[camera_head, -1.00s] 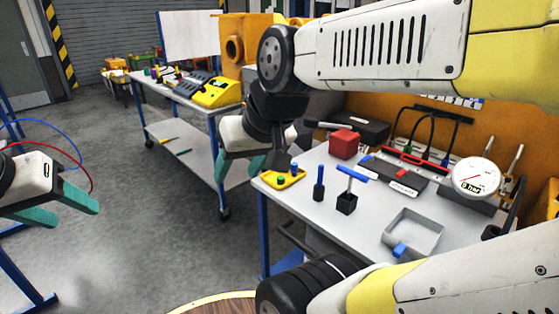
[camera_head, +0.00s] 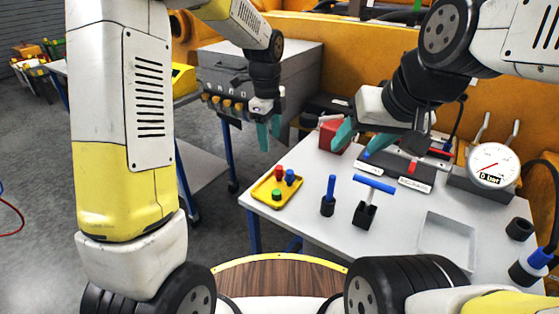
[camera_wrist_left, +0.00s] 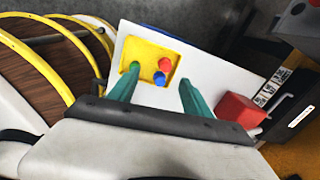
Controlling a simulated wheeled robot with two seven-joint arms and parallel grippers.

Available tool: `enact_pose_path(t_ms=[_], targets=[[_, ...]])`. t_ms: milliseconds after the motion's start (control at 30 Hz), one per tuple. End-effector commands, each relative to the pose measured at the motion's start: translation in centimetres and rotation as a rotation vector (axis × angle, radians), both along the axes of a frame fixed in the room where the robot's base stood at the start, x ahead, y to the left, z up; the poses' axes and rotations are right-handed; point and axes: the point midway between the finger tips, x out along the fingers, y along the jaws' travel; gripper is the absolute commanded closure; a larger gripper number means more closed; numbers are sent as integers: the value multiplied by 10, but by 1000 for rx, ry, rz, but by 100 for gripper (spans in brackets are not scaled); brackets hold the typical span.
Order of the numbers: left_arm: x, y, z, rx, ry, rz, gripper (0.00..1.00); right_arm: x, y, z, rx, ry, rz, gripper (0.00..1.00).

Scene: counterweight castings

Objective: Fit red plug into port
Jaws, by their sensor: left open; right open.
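The red plug (camera_head: 278,172) stands in a small yellow tray (camera_head: 262,193) at the table's left end, with a blue plug (camera_head: 290,177) and a green plug (camera_head: 276,195). The red plug also shows in the left wrist view (camera_wrist_left: 165,64). My left gripper (camera_head: 268,138) is open and empty, above and behind the tray; in its wrist view the plugs appear between or beyond its fingers. My right gripper (camera_head: 358,146) is open and empty above the back of the table, near the red block. I cannot tell which opening is the port.
A red block (camera_head: 333,135), a dark labelled panel (camera_head: 400,172) and a gauge (camera_head: 493,165) stand at the back. A blue upright tool (camera_head: 329,195), a blue T-handle tool (camera_head: 372,186) and a pale open tray (camera_head: 446,240) occupy the middle and right.

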Motion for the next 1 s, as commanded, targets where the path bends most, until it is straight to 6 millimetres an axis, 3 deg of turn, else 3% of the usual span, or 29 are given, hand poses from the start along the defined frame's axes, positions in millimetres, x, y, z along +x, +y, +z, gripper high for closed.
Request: enact_pose_path(t_ms=[100, 300, 1000], targets=[[13, -17, -30, 31, 36, -176, 43, 0, 0, 0, 0, 0, 0, 43], [21, -28, -52, 49, 58, -312, 43, 0, 0, 0, 0, 0, 0, 43], [21, -25, -130, 51, 60, -326, 43, 0, 0, 0, 0, 0, 0, 43]])
